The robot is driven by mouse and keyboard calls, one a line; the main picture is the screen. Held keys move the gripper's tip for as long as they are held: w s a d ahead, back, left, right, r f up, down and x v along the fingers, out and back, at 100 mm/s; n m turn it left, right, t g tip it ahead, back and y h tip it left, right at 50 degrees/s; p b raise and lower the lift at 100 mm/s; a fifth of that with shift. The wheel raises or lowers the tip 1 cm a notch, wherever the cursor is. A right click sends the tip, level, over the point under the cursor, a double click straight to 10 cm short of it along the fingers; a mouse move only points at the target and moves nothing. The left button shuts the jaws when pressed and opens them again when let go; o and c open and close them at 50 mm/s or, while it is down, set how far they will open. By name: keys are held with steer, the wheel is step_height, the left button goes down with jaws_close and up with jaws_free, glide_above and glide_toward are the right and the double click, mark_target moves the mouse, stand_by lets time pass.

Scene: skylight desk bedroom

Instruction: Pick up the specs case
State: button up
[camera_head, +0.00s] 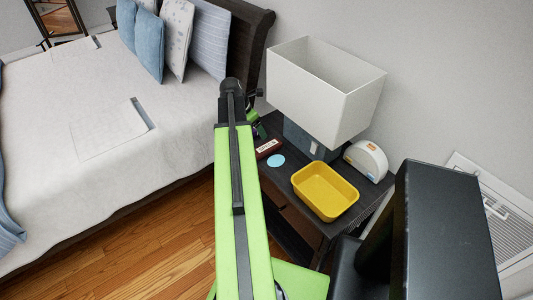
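A small dark red-brown box with a pale label (268,147) lies on the dark nightstand (279,187), near its left edge. I cannot tell for sure whether it is the specs case. Another small dark object (259,130) shows just behind it, partly hidden by my arm, too small to name. My green arm reaches up the middle of the picture, to the left of the nightstand.
The nightstand also holds a yellow tray (325,191), a light blue disc (276,161), a lamp with a white shade (318,92) and a white rounded object (367,160). A bed (100,120) stands to the left. Wooden floor (150,240) is clear between.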

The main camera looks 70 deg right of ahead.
steer(key=b, duration=0.8)
glide_toward(266, 146)
steer(key=x, duration=0.5)
steer(key=shift+s, duration=0.1)
steer(key=shift+r, duration=0.15)
steer(key=b+x, duration=0.5)
steer(key=shift+a+f, duration=0.15)
steer(key=shift+f, duration=0.15)
steer(key=shift+r, duration=0.2)
steer(key=shift+c, duration=0.5)
steer(key=c, duration=1.4)
steer(key=shift+r+p, duration=0.1)
steer(key=shift+p, duration=0.25)
